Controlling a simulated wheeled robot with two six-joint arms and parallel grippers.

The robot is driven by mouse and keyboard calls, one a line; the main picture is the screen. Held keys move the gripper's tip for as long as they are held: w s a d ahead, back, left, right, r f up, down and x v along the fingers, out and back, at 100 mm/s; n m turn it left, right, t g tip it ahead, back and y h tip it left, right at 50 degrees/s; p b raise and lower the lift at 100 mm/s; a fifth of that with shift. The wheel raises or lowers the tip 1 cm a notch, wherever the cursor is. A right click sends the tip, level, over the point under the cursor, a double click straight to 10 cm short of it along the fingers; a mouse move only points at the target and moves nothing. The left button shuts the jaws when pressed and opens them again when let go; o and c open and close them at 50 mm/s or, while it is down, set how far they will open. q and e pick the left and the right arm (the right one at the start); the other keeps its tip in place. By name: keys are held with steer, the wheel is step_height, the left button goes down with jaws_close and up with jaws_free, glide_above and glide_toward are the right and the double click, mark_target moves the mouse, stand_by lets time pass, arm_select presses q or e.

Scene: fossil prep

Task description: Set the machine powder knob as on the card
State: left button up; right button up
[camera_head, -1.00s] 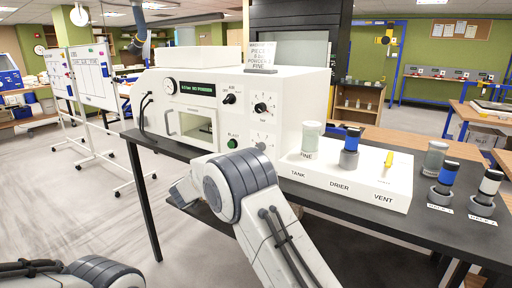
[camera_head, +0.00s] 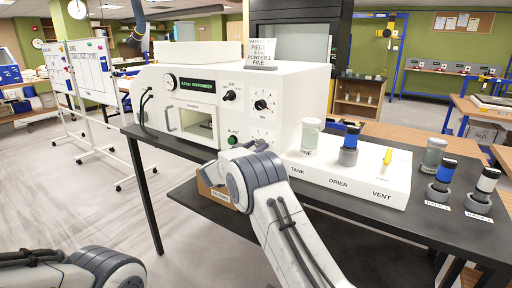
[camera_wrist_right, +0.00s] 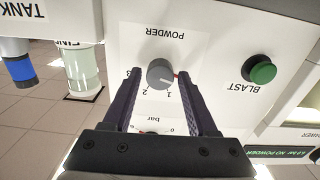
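The grey powder knob (camera_wrist_right: 160,73) sits on the white panel under the POWDER label in the right wrist view, with numerals 1, 2 and 3 around it. A pale line on the knob points roughly toward the 1. My right gripper (camera_wrist_right: 159,74) is open, with one dark finger on each side of the knob and slim gaps showing; I cannot tell whether either touches. In the head view my right arm hides this knob on the machine (camera_head: 300,95). The card (camera_head: 259,50) stands on top, naming POWDER and FINE; its digit is hard to read. My left gripper is out of view.
A green BLAST button (camera_wrist_right: 262,70) is beside the knob. Another dial knob (camera_head: 261,104) is higher on the panel. A white tray (camera_head: 377,192) with jars and a yellow lever (camera_head: 387,156) stands to the right. A cardboard box (camera_head: 217,192) is below the machine.

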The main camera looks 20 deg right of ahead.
jaws_close()
